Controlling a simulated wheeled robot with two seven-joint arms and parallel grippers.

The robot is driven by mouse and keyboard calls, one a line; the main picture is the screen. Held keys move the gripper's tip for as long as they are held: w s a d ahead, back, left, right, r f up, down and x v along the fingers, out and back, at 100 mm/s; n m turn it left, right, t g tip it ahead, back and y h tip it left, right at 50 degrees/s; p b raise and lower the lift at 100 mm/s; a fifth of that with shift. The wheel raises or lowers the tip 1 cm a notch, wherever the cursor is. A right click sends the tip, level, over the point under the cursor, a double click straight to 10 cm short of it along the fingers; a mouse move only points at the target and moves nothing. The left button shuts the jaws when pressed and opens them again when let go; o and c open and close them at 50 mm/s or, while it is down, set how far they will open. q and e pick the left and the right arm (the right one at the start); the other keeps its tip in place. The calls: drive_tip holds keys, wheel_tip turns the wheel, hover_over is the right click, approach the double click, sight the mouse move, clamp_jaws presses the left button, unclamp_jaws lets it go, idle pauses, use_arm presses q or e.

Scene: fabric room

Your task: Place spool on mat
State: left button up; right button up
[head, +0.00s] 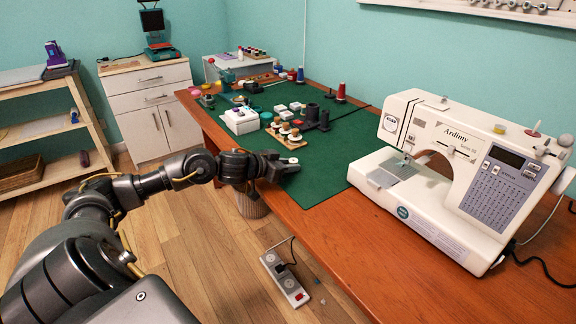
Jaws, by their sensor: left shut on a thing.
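A green mat (325,168) lies on the wooden table, reaching its front edge. My left gripper (291,162) is over the near left edge of this mat, low and close to its surface. Further back stand spools: a red one (341,91), a blue one (300,74) and a darker red one (291,75). Dark cylinders (312,112) stand on the mat's far part. My right gripper is not in view.
A white sewing machine (450,150) stands on the right of the table. A wooden tray with several small items (287,135) and a white box (241,121) lie behind my gripper. The mat's middle right is clear. A power strip (285,275) is on the floor.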

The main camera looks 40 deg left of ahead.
use_arm(q)
drive_tip(key=o, duration=1)
drive_tip(key=shift+f, duration=0.1)
drive_tip(key=shift+c, duration=0.2)
